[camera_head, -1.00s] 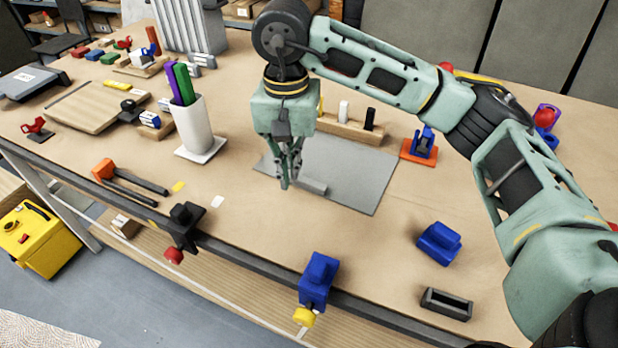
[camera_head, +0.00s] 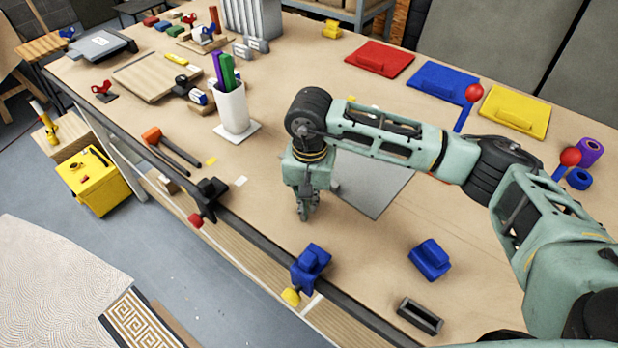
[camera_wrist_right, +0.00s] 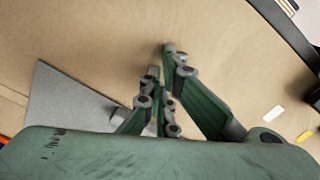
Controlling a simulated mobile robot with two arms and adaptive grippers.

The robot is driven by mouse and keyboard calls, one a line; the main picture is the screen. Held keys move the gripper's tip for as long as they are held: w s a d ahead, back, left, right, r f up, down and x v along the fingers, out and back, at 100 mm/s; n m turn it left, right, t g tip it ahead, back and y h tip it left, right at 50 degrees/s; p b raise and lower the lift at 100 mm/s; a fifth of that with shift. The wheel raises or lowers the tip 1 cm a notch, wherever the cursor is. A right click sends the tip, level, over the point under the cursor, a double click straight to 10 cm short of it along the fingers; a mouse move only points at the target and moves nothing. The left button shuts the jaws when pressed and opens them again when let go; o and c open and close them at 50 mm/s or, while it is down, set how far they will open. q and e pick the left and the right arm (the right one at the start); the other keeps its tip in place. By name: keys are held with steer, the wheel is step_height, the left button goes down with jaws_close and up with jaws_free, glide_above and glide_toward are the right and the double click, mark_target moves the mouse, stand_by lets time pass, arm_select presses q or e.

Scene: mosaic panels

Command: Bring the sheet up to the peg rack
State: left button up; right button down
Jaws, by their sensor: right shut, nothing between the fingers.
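A flat grey sheet (camera_head: 378,192) lies on the workbench in the head view, partly hidden behind my right arm. It also shows at the left of the right wrist view (camera_wrist_right: 62,100). My right gripper (camera_head: 304,214) points down, shut and empty, left of the sheet and toward the bench's front edge. In the right wrist view its fingers (camera_wrist_right: 162,62) are together with bare bench top beyond them. I cannot make out the peg rack now; my right arm covers the area behind the sheet. My left gripper is out of view.
A white cup (camera_head: 232,108) with pens stands left of the arm. A blue clamp (camera_head: 310,264) and a black clamp (camera_head: 208,195) sit on the front edge. A blue block (camera_head: 429,259) and a dark holder (camera_head: 420,316) lie at the front right. Red, blue and yellow panels lie behind.

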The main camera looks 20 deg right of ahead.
steer(key=shift+w+d+r+p, duration=0.2)
steer(key=shift+w+d, duration=0.1)
steer(key=shift+w, duration=0.35)
steer(key=shift+w+d+r+p, duration=0.1)
steer(key=shift+w+d+p, duration=0.15)
steer(key=shift+w, duration=0.35)
steer(key=shift+w+d+f, duration=0.1)
steer(key=shift+w+d, duration=0.05)
steer(key=shift+w, duration=0.2)
steer(key=shift+w+d, duration=0.1)
steer(key=shift+w, duration=0.1)
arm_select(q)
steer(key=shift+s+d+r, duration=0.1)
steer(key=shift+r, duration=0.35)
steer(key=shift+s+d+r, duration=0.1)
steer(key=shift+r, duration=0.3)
